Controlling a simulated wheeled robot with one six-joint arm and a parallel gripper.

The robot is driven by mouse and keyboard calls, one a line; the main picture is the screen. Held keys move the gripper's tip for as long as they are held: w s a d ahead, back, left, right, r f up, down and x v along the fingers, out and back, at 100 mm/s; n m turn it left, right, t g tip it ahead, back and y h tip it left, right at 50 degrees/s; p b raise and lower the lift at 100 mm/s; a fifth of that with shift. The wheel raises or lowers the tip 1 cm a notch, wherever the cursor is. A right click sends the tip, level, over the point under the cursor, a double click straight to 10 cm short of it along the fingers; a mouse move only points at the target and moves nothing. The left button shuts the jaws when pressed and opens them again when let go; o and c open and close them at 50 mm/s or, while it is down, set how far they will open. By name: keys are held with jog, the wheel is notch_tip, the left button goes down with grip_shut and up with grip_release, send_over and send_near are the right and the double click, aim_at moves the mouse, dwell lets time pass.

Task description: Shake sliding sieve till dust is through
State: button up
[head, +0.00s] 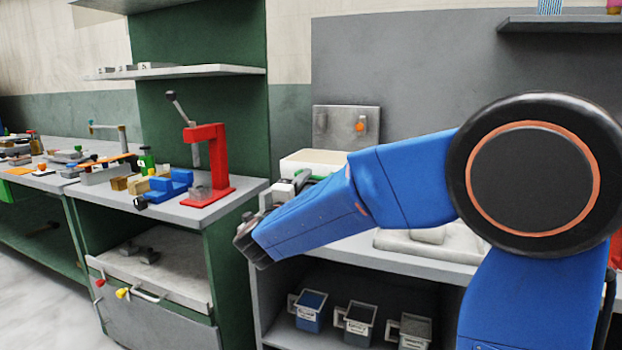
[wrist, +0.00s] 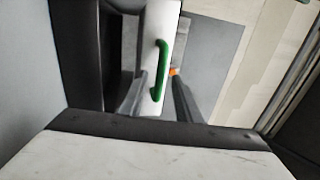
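A green handle (wrist: 160,70) on a white body (wrist: 155,25) shows in the wrist view; this looks like the sliding sieve. In the head view, a white box (head: 312,161) stands on the bench behind my arm, with a bit of green below it. My gripper (wrist: 158,76) has its two dark fingers apart, with the handle between them in the picture. Gaps show on both sides of the handle, and I cannot tell how far off it is. In the head view my forearm hides most of the sieve's front. No dust is visible.
A red press (head: 208,165) and a blue vise (head: 165,188) stand on the bench to the left. Several labelled bins (head: 309,311) sit on the lower shelf under my arm.

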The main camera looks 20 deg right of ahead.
aim_at(311, 177)
jog(key=shift+x, duration=2.05)
jog(key=shift+s, duration=0.1)
grip_shut()
